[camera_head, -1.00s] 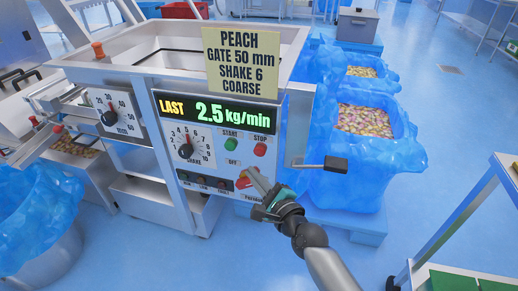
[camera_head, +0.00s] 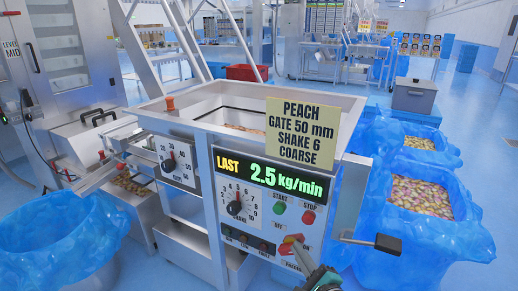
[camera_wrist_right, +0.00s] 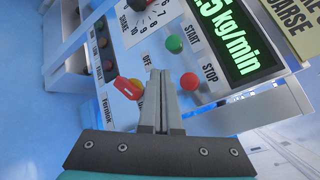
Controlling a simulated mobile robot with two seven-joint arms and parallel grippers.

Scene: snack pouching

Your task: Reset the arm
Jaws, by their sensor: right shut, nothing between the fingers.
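My right gripper (camera_head: 310,258) shows at the bottom of the head view, in front of the lower right of the machine's control panel (camera_head: 254,224). In the right wrist view its fingers (camera_wrist_right: 160,82) are closed together with nothing between them. They point at the panel, near the red and yellow rotary switch (camera_wrist_right: 127,88); whether they touch the panel I cannot tell. The green START button (camera_wrist_right: 174,44) and the red STOP button (camera_wrist_right: 189,81) lie beside the fingers. The display (camera_head: 274,178) reads LAST 2.5 kg/min. My left gripper is not in view.
A lever with a black knob (camera_head: 388,244) sticks out at the panel's right. Blue-lined bins (camera_head: 465,230) of snack pieces stand to the right. A blue-lined barrel (camera_head: 60,235) is at the left. A yellow sign (camera_head: 302,133) stands on the machine. Blue floor is open at the back right.

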